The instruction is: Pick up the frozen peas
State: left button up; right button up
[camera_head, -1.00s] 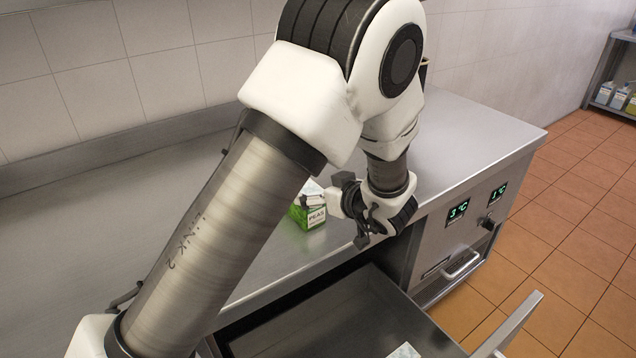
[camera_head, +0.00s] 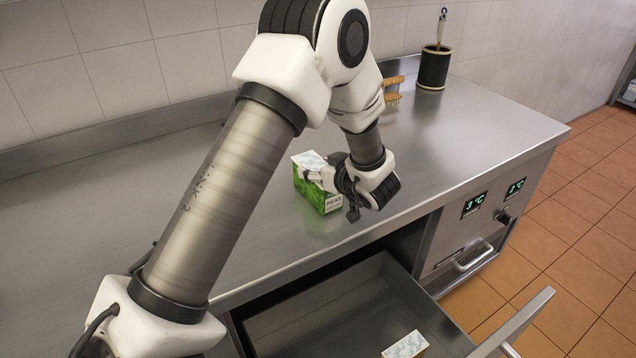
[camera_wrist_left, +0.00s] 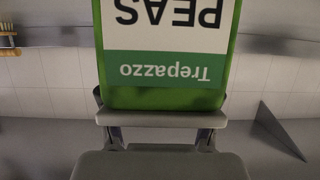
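The frozen peas box (camera_head: 312,200), green with a whitish top and a PEAS label, stands on the steel counter. My left gripper (camera_head: 334,194) is close against its right side, with fingers spread apart, one tip by the top of the box and a dark one near its front right. In the left wrist view the peas box (camera_wrist_left: 165,60) fills the upper middle upside down, directly before a finger pad (camera_wrist_left: 162,118) that runs along its edge. The other finger is out of that view, so contact cannot be told. My right gripper is not in view.
A dark cup (camera_head: 433,68) with a brush handle and a wooden brush (camera_head: 392,90) stand at the back. The counter (camera_head: 480,120) is clear on the right.

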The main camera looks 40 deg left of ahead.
pick_arm(q)
grip_shut()
jog(key=shift+w+a+r, duration=0.1)
jog(key=shift+r, duration=0.55)
notch_tip(320, 180, up, 2)
jog(key=shift+r, duration=0.15)
jog(key=s+d+b, duration=0.1)
jog(key=s+d, duration=0.3)
jog(key=s, duration=0.3)
jog(key=s+d+r+b, duration=0.1)
jog(key=s+d, duration=0.2)
jog(key=s, duration=0.4)
jog(key=shift+d+r, duration=0.15)
jog(key=shift+d, duration=0.2)
jog(key=shift+s, duration=0.1)
